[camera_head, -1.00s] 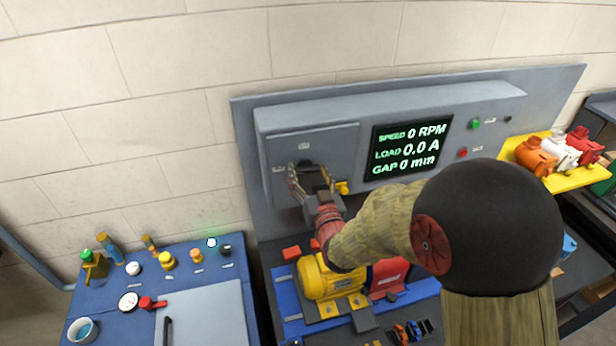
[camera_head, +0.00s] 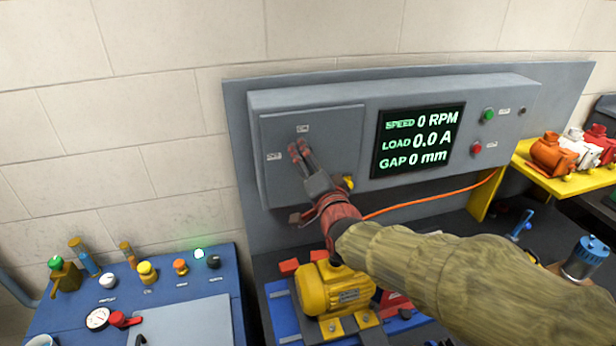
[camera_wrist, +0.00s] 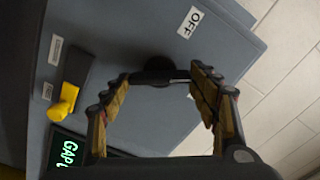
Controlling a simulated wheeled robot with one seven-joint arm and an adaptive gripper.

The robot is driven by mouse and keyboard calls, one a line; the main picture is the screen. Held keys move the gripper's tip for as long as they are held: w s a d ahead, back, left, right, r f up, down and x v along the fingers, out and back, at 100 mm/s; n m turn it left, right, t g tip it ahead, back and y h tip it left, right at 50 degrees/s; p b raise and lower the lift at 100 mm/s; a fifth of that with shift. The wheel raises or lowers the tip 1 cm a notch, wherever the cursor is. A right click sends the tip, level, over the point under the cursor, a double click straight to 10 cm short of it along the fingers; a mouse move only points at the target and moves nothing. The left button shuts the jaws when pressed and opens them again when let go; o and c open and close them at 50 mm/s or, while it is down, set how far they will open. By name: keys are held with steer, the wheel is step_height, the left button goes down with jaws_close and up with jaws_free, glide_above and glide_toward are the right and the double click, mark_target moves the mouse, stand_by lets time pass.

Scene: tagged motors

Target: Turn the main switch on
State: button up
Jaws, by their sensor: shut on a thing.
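The main switch (camera_wrist: 158,68) is a dark round knob with a dark bar across it, on the grey panel door (camera_head: 325,125). In the wrist view, a white OFF label (camera_wrist: 190,22) is beside it. My gripper (camera_head: 299,148) reaches up to the door in the head view. In the wrist view, my gripper (camera_wrist: 160,76) has a fingertip at each end of the bar and is shut on the switch. In the head view my fingers hide the switch, and the door labels are too small to read.
A yellow handle (camera_head: 348,182) sits low on the door, close to my gripper. The display (camera_head: 418,139) reads 0 RPM, 0.0 A and 0 mm. A yellow motor (camera_head: 335,288) stands below my arm. A blue table (camera_head: 60,310) with small parts is at left.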

steer(key=shift+f+m+b, duration=0.1)
steer(key=shift+m+b, duration=3.1)
steer(key=shift+b, duration=1.1)
steer(key=o, duration=1.1)
steer(key=shift+c, duration=0.2)
steer(key=shift+o, duration=0.5)
steer(key=s+d, duration=0.2)
steer(key=s, duration=0.9)
steer(key=shift+s+d, duration=0.15)
steer(key=shift+s, duration=0.2)
